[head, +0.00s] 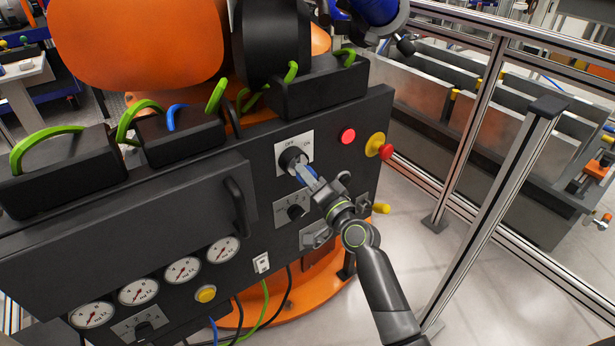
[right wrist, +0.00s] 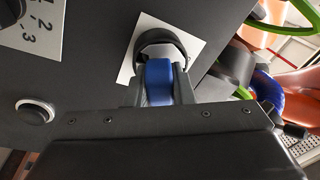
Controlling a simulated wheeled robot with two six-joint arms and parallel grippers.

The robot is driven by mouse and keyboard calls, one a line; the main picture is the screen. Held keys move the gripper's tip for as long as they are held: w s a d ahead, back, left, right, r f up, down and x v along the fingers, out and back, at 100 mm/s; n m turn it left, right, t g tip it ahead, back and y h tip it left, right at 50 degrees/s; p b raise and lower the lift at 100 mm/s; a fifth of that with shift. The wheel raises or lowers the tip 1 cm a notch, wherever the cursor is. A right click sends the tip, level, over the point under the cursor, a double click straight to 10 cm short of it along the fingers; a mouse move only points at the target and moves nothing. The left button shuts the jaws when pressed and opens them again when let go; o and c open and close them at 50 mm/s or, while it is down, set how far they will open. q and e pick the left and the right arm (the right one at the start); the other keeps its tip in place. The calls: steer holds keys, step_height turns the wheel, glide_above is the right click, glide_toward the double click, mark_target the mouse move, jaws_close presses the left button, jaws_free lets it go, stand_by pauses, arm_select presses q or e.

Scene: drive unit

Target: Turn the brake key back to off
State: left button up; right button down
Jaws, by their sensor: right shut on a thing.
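The brake key switch is a black round lock (head: 290,157) on a white plate (head: 306,139) marked OFF and ON, on the dark panel's upper right. In the right wrist view the lock (right wrist: 160,45) sits just past my fingertips. My right gripper (head: 306,174) is at the lock, shut on the blue key (right wrist: 159,82), whose blue head shows between the two fingers. The fingers hide much of the key, and I cannot tell which mark it points to. My left gripper is not in view.
Right of the switch are a red button (head: 347,136) and a red emergency stop (head: 386,152) on yellow. A numbered selector (head: 295,211) is below it. A black handle (head: 236,206) stands out at left. A metal-framed fence (head: 480,160) is at right.

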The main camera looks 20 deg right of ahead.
steer(key=shift+d+f+n+y+b, duration=0.15)
steer(key=shift+n+y+b, duration=0.15)
steer(key=shift+n+b, duration=1.3)
steer(key=shift+n+g+b, duration=0.3)
steer(key=shift+n+b, duration=0.45)
steer(key=shift+n, duration=0.45)
steer(key=shift+n+y+b, duration=0.3)
steer(key=shift+n+b, duration=0.2)
steer(key=shift+b, duration=0.1)
steer(key=shift+w+d+n+g+y+b, duration=0.1)
steer(key=shift+n+g+y+b, duration=0.2)
steer(key=shift+n+b, duration=1.35)
steer(key=shift+r+n, duration=0.2)
steer(key=shift+n, duration=0.35)
